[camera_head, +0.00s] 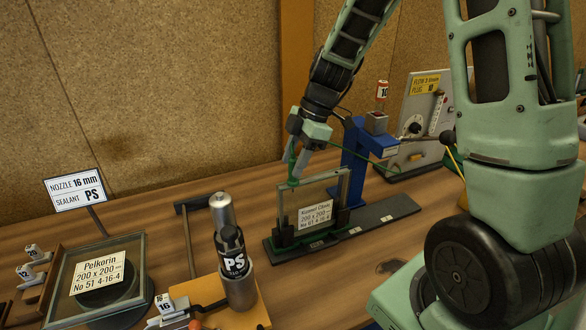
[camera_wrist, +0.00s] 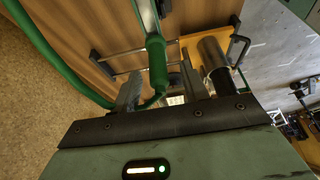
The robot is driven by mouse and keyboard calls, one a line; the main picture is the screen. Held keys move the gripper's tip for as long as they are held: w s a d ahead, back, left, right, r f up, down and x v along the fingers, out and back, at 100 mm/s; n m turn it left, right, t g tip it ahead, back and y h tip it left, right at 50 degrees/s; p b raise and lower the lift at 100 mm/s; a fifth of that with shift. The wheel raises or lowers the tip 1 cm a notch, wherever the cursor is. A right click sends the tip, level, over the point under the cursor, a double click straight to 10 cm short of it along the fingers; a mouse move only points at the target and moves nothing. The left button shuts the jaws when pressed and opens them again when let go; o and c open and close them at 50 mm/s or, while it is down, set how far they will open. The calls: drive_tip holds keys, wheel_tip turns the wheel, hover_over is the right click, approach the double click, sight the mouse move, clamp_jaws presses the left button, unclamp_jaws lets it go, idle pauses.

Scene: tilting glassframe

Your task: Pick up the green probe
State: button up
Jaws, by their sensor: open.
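The green probe (camera_head: 293,181) is at the upper left corner of the upright glass frame (camera_head: 343,190), with a green cord trailing from it. In the wrist view the probe (camera_wrist: 157,62) shows as a green handle with the cord looping at its lower end. My gripper (camera_head: 299,160) is just above the probe in the head view. In the wrist view my gripper (camera_wrist: 162,78) has its two fingers spread apart, one on each side of the probe's handle. Whether either finger touches it cannot be told.
A blue stand (camera_head: 357,155) is behind the frame, with the green cord running near it. A PS sealant bottle (camera_head: 233,255) stands on an orange board to the left. A glass unit labelled Pelkorin (camera_head: 100,278) is at the far left. A grey panel (camera_head: 425,115) stands at the back right.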

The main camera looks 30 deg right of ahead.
drive_tip(key=shift+p+x, duration=0.3)
drive_tip(key=shift+x, duration=1.1)
clamp_jaws()
drive_tip(key=shift+w, duration=0.1)
wheel_tip(320, 180, up, 10)
drive_tip(key=b, duration=0.2)
drive_tip(key=shift+b, duration=0.4)
